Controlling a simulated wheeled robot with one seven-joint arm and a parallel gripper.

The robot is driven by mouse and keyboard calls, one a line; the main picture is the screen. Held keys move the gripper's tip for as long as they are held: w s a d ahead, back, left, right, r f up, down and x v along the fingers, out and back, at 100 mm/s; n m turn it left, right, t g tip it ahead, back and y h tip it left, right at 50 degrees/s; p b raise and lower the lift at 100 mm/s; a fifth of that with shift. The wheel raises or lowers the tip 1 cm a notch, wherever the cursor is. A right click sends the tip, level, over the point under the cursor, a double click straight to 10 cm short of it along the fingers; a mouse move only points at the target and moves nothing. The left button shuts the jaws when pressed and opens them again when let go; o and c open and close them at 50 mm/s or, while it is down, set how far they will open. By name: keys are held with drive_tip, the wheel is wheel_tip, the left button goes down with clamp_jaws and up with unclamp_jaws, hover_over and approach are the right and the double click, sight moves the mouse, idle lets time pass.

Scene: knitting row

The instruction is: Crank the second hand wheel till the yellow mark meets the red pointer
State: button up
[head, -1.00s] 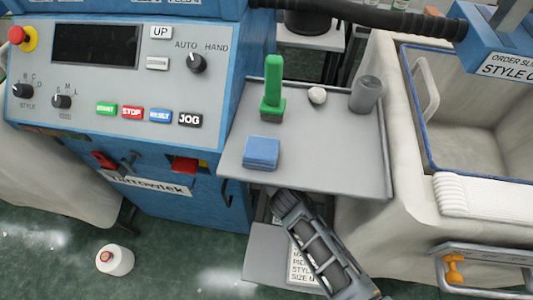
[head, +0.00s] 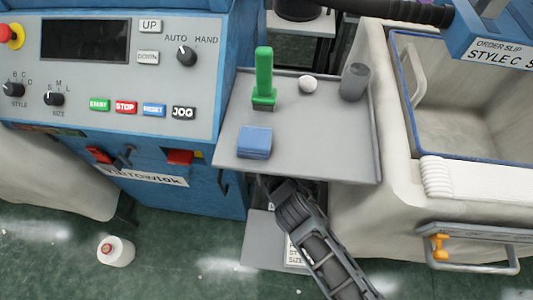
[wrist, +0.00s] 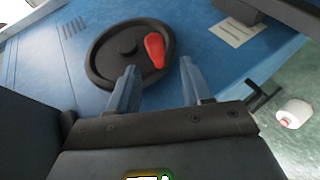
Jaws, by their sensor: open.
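A round black hand wheel (wrist: 128,52) with a dark hub and a red grip-shaped part (wrist: 154,48) on its right side shows on the blue machine in the wrist view. My gripper (wrist: 156,82) is open, its two fingers pointing at the wheel. The left finger overlaps the wheel's lower rim and the right finger lies right of the wheel; nothing is between them. I cannot tell whether they touch it. No yellow mark or separate red pointer can be made out on the wheel. In the head view my gripper is hidden, and I cannot make out the wheel.
A grey side shelf (head: 310,150) holds a green-handled tool (head: 264,80), a blue block (head: 254,142), a white ball (head: 308,84) and a grey cup (head: 354,82). A pale bin (head: 455,110) is at right.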

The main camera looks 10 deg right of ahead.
drive_tip(key=w+f+n+t+b, duration=0.2)
drive_tip(key=w+t+b, duration=0.4)
drive_tip(key=b, duration=2.4)
drive_tip(key=shift+w+f+t, duration=0.3)
drive_tip(key=shift+w+f, duration=0.05)
drive_tip(key=shift+w, duration=1)
drive_tip(key=shift+a, duration=0.1)
drive_tip(key=shift+c, duration=0.4)
clamp_jaws()
